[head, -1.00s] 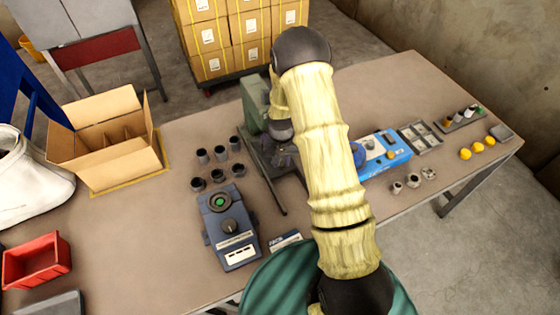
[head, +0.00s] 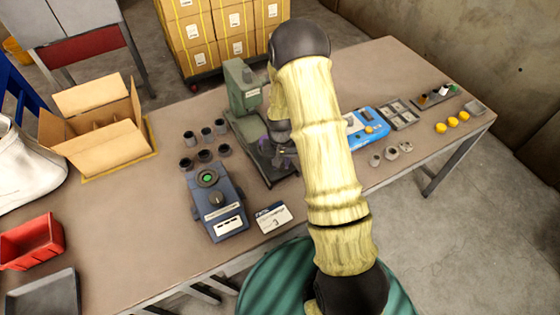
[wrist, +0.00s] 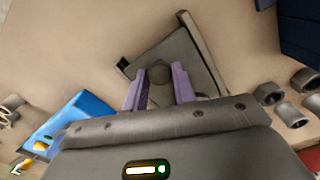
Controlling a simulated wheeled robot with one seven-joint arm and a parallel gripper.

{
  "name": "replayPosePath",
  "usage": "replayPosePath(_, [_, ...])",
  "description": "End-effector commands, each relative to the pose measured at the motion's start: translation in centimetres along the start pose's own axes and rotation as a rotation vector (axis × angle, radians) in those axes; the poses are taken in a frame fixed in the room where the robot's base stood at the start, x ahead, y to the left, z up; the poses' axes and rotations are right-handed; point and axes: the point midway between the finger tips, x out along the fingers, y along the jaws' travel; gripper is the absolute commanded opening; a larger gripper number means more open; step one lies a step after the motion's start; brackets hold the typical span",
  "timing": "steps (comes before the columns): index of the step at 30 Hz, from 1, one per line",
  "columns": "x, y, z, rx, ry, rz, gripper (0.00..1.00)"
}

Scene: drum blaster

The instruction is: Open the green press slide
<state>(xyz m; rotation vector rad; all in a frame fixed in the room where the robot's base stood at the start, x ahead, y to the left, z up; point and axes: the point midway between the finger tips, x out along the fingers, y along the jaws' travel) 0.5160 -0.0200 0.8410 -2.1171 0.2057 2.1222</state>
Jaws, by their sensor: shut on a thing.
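The green press (head: 243,88) stands on the table, left of my arm. Its dark base with rails (head: 262,160) reaches toward the front. My gripper (head: 274,146) is low over these rails, in front of the press column, and partly hidden by my arm. In the wrist view, the purple fingers of my gripper (wrist: 158,88) are on either side of a dark round knob (wrist: 158,74) on the grey slide plate (wrist: 178,50). They are shut on this knob. The slide lies between two raised rails. My arm hides part of it in the head view.
A blue-grey control box (head: 215,205) with a green button and a card (head: 273,217) lie in front of the press. Several dark cups (head: 205,155) stand left of it. A blue device (head: 366,126) and metal parts (head: 391,153) are to the right. An open carton (head: 97,130) stands at left.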

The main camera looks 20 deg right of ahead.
Motion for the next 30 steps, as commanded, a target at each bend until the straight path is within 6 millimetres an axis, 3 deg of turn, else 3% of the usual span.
replayPosePath(3, [-0.1, 0.0, -0.1, -0.002, 0.002, 0.001, 0.0])
replayPosePath(4, [-0.1, 0.0, -0.1, -0.002, 0.002, 0.001, 0.33])
replayPosePath(6, [-0.1, 0.0, -0.1, -0.003, 0.002, 0.001, 0.46])
replayPosePath(7, [-0.1, 0.0, -0.1, -0.003, 0.002, 0.001, 0.48])
replayPosePath(20, [-0.9, 0.2, -0.2, 0.004, 0.005, 0.0, 0.48])
replayPosePath(30, [-6.2, -0.2, -0.3, -0.005, 0.007, 0.0, 0.48])
